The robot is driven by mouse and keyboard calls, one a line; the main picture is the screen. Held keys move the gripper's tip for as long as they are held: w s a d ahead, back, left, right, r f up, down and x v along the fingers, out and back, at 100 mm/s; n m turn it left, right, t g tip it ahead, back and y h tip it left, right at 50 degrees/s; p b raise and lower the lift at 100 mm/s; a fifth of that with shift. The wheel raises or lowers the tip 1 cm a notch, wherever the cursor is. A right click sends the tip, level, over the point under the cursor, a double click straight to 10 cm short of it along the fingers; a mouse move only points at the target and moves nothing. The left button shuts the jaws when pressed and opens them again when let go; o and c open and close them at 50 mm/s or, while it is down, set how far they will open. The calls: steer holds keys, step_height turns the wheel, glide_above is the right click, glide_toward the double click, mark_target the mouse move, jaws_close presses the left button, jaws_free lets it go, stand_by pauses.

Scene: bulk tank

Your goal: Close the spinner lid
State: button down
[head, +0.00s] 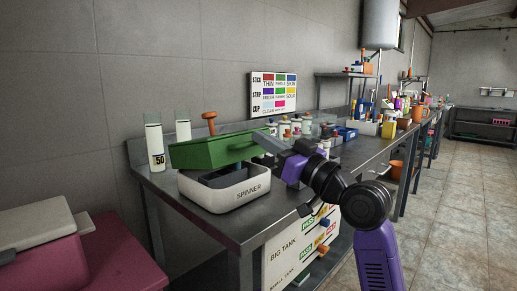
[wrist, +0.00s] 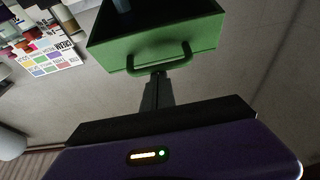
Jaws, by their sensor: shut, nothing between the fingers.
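The spinner is a white rounded box (head: 224,196) labelled SPINNER on the near end of the metal bench. Its green lid (head: 210,151) stands partly open, tilted above the dark inside of the box. In the wrist view the green lid (wrist: 155,42) shows a U-shaped handle (wrist: 160,63) on its edge. My gripper (head: 262,140) reaches in from the right to the lid's right end. Its fingers (wrist: 155,80) are shut and empty, with their tips at the handle; I cannot tell whether they touch it.
Clear tubes (head: 155,143) stand behind the spinner at the left. A colour chart (head: 273,92) stands at the wall, with several small jars before it. A red surface with a white box (head: 35,220) is at lower left. The tiled floor (head: 440,215) at right is clear.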

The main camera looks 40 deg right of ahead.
steer(key=shift+t, duration=0.7)
steer(key=f+b, duration=0.2)
steer(key=s+f+b, duration=0.1)
steer(key=f+b, duration=0.1)
steer(key=b, duration=0.1)
steer(key=f+b, duration=0.2)
steer(key=f, duration=0.1)
steer(key=shift+s+b, duration=0.3)
steer(key=shift+s, duration=0.1)
